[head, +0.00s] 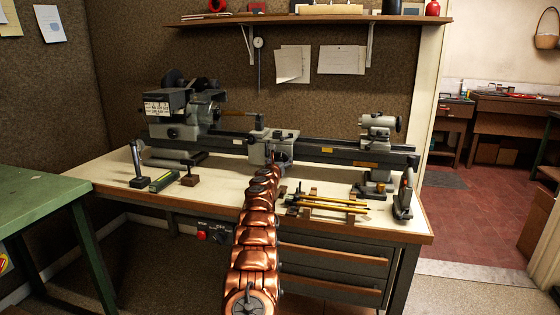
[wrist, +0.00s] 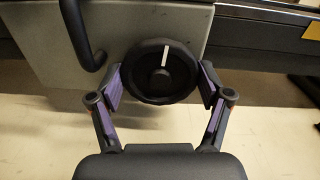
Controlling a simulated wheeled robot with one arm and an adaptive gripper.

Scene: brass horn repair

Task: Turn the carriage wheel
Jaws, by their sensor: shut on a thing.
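The carriage wheel (wrist: 162,88) is a round black wheel with a white mark on its upper face, seen in the wrist view on the front of a grey carriage apron. My gripper (wrist: 161,85) is shut on the wheel, with one purple-padded finger at its left rim and one at its right rim. The white mark points almost straight up. In the head view the grey lathe carriage (head: 270,146) sits mid-bed, and my copper arm reaches up to it.
A dark curved handle (wrist: 78,35) hangs left of the wheel, close to the left finger. The lathe bed (head: 340,154) runs along the bench (head: 110,170). Rods on a wooden rack (head: 328,204) lie right of my arm. A green table (head: 40,205) stands at left.

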